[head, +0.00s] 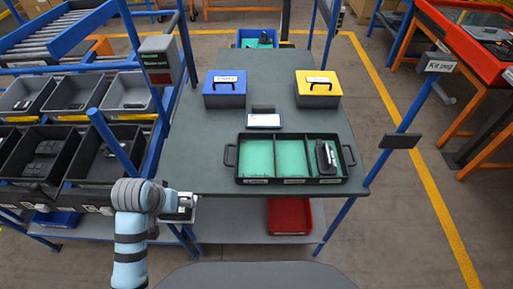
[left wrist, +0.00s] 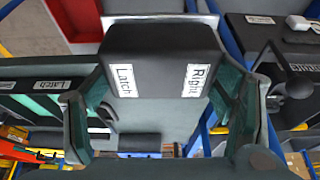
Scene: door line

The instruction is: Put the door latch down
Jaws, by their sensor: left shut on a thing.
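My left gripper (head: 182,207) is at the front left corner of the grey table, in front of the black tray. In the left wrist view its two fingers (left wrist: 158,108) are on either side of a dark block-shaped latch (left wrist: 158,60), and it is shut on it. The latch carries white labels reading "Latch" and "Right". In the head view the latch is mostly hidden by the gripper. The black three-compartment tray (head: 238,181) stands at the table's front edge. Its left and middle compartments show bare green lining; a black part (head: 326,157) lies in the right one. My right gripper is not in view.
A blue box (head: 224,98) and a yellow box (head: 318,97) stand at the back of the table, with a small display (head: 263,119) between. A rack of dark bins (head: 122,94) is on the left. A red bin (head: 289,216) sits on the lower shelf.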

